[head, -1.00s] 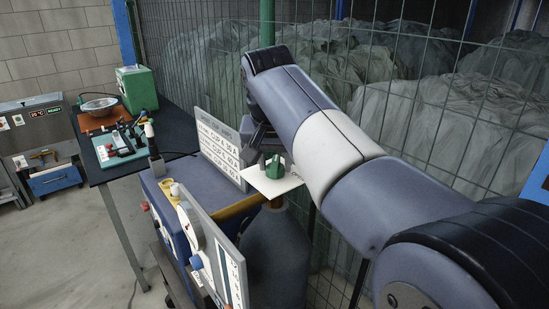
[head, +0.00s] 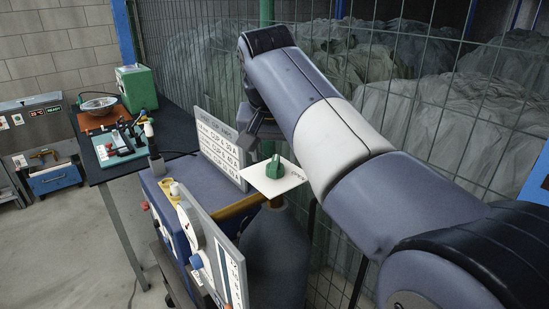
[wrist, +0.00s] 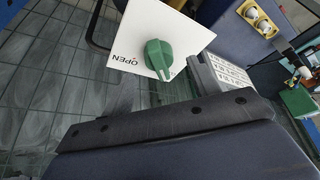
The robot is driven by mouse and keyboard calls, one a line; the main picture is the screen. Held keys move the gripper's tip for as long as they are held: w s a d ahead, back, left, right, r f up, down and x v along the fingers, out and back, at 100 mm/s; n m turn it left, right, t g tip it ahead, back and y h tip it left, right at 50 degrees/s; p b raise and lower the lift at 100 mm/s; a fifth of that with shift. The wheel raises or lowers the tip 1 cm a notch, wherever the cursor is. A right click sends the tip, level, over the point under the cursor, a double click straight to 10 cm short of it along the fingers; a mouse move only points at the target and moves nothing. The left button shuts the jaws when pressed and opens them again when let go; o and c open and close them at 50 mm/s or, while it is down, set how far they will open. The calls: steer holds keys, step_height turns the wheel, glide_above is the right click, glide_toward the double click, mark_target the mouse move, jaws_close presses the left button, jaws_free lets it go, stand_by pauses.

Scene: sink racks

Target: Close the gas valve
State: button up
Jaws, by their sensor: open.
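The gas valve is a green knob (head: 274,167) on a square white plate (head: 290,183) above the grey gas cylinder (head: 275,255). In the wrist view the green knob (wrist: 158,57) is uncovered, with its ridge running roughly up and down the picture. The word OPEN is printed on the white plate (wrist: 185,35), left of the knob. My gripper (head: 261,130) is open and empty, above and slightly left of the knob in the head view, apart from it.
A white sign (head: 220,147) stands close left of the valve, on a blue welding machine (head: 185,185). A panel with a round gauge (head: 225,260) is in front. A wire fence (head: 420,130) runs behind my arm. A dark table (head: 175,130) with tools stands at the left.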

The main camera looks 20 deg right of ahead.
mark_target(275, 162)
steer(key=v, duration=0.8)
steer(key=shift+p, duration=0.3)
steer(key=b+x, duration=0.1)
steer(key=x, duration=1)
steer(key=shift+r+m, duration=0.1)
steer(key=shift+m, duration=0.2)
